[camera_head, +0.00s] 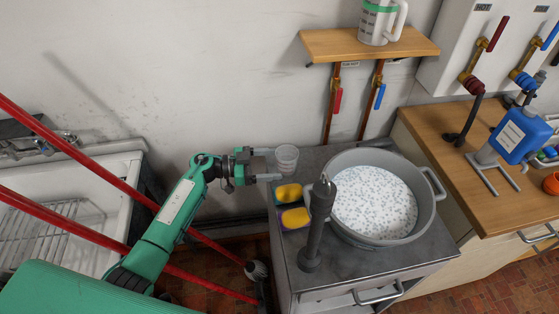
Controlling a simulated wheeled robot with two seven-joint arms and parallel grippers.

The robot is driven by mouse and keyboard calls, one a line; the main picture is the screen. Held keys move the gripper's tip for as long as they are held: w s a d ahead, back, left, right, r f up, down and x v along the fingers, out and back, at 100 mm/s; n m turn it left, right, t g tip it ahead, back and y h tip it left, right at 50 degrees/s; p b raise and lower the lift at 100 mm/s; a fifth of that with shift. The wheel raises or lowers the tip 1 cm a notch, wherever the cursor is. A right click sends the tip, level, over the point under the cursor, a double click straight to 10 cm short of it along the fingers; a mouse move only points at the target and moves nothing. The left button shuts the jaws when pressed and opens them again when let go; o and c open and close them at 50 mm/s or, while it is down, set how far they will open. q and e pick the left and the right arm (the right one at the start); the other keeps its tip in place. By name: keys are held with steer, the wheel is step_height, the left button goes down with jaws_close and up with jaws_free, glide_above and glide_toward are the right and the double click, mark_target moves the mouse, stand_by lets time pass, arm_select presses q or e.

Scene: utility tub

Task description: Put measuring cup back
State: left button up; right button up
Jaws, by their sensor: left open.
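A small clear cup (286,156), which looks like the measuring cup, is at the back left corner of the grey cart top (345,278). My left gripper (271,164) comes in from the left with its two fingers apart. The fingertips are close to the cup's left side; I cannot tell whether they touch it or reach around it. A white jug (376,24) with a green rim and a handle stands on the wooden wall shelf (345,45). My right gripper is not in view.
A large grey pot (428,215) of white speckled contents fills the cart's right side. A dark upright cylinder (316,228) and yellow sponges (294,218) stand left of it. Pipes with red and blue valve levers (338,100) run below the shelf. Long red bars (75,155) cross the left.

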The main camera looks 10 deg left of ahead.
arm_select(q)
steer(key=p+v, duration=0.1)
steer(key=v, duration=0.3)
steer(key=shift+s+a, duration=0.1)
steer(key=shift+a, duration=0.15)
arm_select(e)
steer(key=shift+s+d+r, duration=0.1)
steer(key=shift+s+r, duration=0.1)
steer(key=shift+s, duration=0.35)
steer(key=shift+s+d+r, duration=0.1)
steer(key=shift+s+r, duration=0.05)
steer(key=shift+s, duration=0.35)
